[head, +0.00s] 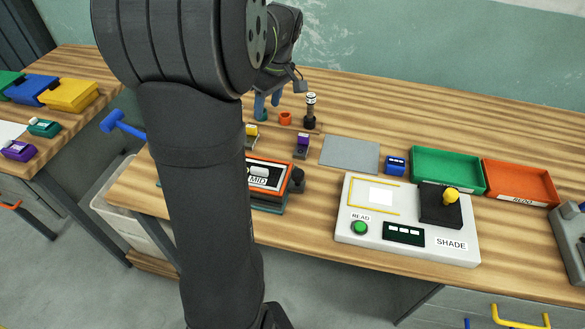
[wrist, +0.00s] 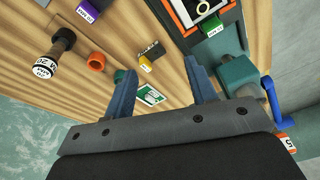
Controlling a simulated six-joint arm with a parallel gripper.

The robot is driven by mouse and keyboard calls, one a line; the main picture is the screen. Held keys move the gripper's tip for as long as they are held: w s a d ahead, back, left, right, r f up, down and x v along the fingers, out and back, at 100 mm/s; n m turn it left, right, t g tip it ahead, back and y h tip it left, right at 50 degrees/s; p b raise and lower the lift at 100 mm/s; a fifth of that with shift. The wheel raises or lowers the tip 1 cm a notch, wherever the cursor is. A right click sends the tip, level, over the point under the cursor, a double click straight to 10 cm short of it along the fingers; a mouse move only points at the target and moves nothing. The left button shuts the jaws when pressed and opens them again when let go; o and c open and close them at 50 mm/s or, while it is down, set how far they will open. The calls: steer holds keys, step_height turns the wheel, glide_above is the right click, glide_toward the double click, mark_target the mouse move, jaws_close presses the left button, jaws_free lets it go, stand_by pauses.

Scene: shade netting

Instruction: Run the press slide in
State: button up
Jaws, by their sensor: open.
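The press (head: 270,208) stands on the bench in the head view, partly hidden behind my arm. It has a teal base, an orange-edged frame marked MID and a black knob (head: 296,180) at its right. A blue handle (head: 122,124) sticks out left of my arm. In the wrist view, part of the press's dark, orange-edged frame (wrist: 192,12) shows at the top, with a teal block (wrist: 238,74) and the blue handle (wrist: 279,104) at the right. My gripper (wrist: 160,66) is open and empty above the bench, apart from the press. It also shows in the head view (head: 267,101).
A stamp (head: 310,112), an orange ring (head: 285,118), a yellow-topped block (wrist: 150,54) and a purple-topped block (head: 302,146) stand near my gripper. A green-and-white card (wrist: 151,95) shows between the fingers. The READ panel (head: 408,245) and green and orange trays are further right.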

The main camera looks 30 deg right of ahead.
steer(key=s+r+m+g+h, duration=0.2)
steer(key=s+r+m, duration=0.3)
steer(key=s, duration=0.8)
glide_toward(297, 172)
steer(key=f, duration=0.8)
steer(key=shift+s+d+f, duration=0.25)
steer(key=shift+c, duration=0.4)
jaws_close()
steer(key=shift+w+a, duration=0.1)
